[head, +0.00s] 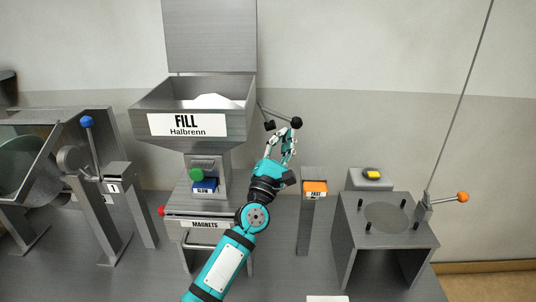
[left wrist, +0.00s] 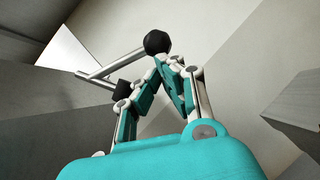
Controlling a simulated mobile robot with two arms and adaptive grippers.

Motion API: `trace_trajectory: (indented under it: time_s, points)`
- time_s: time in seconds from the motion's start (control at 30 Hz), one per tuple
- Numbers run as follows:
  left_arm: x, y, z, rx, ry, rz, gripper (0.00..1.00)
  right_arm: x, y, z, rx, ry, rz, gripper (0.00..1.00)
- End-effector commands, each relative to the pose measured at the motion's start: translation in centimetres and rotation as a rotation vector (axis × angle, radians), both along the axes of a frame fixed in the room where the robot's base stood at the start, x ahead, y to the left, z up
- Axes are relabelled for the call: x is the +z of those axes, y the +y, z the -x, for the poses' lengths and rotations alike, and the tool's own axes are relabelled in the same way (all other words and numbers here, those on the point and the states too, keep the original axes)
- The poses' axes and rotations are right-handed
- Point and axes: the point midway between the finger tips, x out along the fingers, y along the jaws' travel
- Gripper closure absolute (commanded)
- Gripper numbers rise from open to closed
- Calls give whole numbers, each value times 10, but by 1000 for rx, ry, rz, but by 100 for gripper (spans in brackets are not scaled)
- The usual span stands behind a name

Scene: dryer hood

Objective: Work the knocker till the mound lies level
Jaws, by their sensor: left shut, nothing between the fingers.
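The knocker is a thin grey lever on the right side of the FILL hopper (head: 143,124), with a black ball (head: 296,122) at its end. A white mound (head: 213,101) shows above the hopper's front rim, higher towards the middle; its lower part is hidden. My left gripper (head: 290,133) is shut and empty, its fingertips close to the black ball. In the left wrist view the ball (left wrist: 157,42) stands just beyond the fingertips (left wrist: 168,62), and a black block (left wrist: 122,88) lies below the lever. I cannot tell whether the fingers touch the ball. My right gripper is out of view.
Under the hopper are a green knob (head: 196,175), a blue SLOW block (head: 204,186) and a MAGNETS drawer (head: 198,224). An orange FAST block (head: 315,187) tops a post right of my arm. A stand with an orange-knobbed lever (head: 462,197) is further right. A blue-knobbed lever (head: 87,121) is left.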

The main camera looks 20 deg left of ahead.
Motion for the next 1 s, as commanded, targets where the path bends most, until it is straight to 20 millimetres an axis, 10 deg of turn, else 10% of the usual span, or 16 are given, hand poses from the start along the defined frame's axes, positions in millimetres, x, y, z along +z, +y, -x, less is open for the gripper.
trace_trajectory:
  time_s: [1.0]
  points:
    - [31, -25, -7, -1, -64, 216, 100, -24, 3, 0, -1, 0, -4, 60]
